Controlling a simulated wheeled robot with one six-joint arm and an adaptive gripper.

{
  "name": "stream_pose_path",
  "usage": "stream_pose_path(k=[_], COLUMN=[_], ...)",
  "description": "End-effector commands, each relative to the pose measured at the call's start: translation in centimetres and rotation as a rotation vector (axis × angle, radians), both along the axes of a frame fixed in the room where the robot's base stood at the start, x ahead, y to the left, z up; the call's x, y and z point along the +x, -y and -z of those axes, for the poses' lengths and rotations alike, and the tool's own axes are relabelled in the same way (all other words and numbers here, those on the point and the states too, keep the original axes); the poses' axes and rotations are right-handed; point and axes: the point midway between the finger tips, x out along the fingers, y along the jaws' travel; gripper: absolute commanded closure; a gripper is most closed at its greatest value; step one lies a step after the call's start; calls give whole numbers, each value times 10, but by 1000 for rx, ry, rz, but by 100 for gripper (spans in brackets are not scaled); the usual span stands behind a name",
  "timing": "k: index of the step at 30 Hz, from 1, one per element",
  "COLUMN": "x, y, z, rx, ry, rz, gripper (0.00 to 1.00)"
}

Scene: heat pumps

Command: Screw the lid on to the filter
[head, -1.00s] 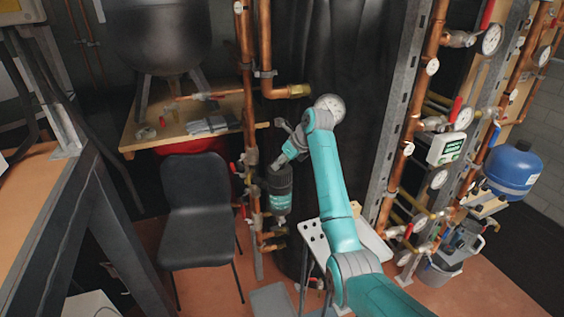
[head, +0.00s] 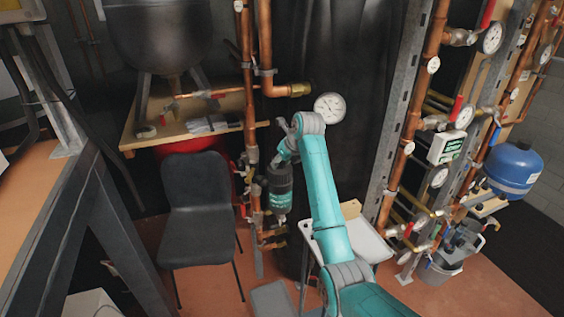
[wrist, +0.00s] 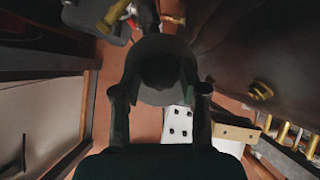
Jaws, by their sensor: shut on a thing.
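The filter (head: 280,200) is a dark canister with a teal label, upright on the copper pipework in the middle of the head view. Its lid (wrist: 160,62) is a dark round cap, seen between my fingers in the wrist view. My gripper (wrist: 159,92) is shut on the lid, one finger on each side. In the head view my gripper (head: 277,163) is at the top of the filter, partly hidden by my wrist. I cannot tell how the lid sits on the filter.
Copper pipes (head: 249,120) rise just left of the filter, and a pressure gauge (head: 329,107) sits above right. A black chair (head: 199,225) stands to the left. A white tray table (head: 352,236) is right of the filter, behind my arm. A wooden shelf (head: 225,125) is at back left.

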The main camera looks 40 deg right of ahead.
Motion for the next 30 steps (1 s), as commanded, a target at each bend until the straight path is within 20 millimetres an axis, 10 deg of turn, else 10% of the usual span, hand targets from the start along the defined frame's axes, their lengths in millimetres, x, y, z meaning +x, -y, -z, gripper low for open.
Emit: stream_pose_path(k=[2,3,6,19,30], x=[0,0,0,-5,-43], y=[1,1,1,0,-1], z=[-1,-1,-1,-8,-65], rx=[-1,-2,-1,-1,-2], ry=[2,2,2,3,5], rz=[1,0,-1,-2,-1], gripper=[99,48,28,28,28])
